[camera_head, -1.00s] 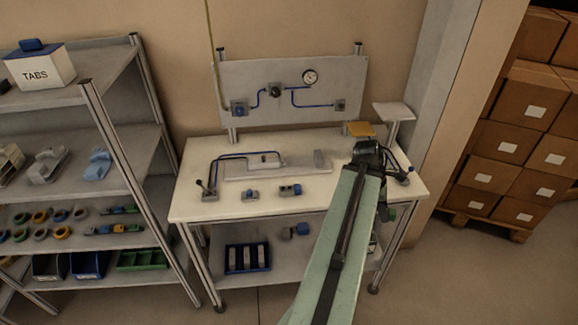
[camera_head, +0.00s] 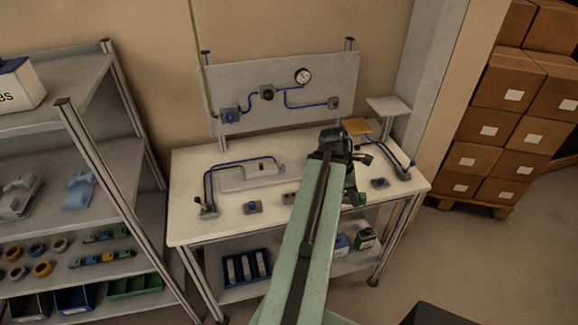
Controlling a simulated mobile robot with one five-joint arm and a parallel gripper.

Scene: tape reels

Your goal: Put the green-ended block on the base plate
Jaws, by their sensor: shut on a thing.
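My gripper (camera_head: 352,186) points down past the end of my arm, over the right part of the workbench. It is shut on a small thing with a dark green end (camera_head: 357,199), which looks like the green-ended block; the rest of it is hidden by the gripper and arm. The base plate (camera_head: 234,184) is a flat grey plate on the bench top, left of my gripper. My arm covers the area to the right of the plate.
Blue tubing (camera_head: 208,180) rises beside the plate. Small fittings (camera_head: 252,207) sit along the bench front, and another fitting (camera_head: 380,182) is at right. A gauge panel (camera_head: 275,118) stands behind. A shelf rack (camera_head: 85,150) is at left, cartons (camera_head: 515,130) at right.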

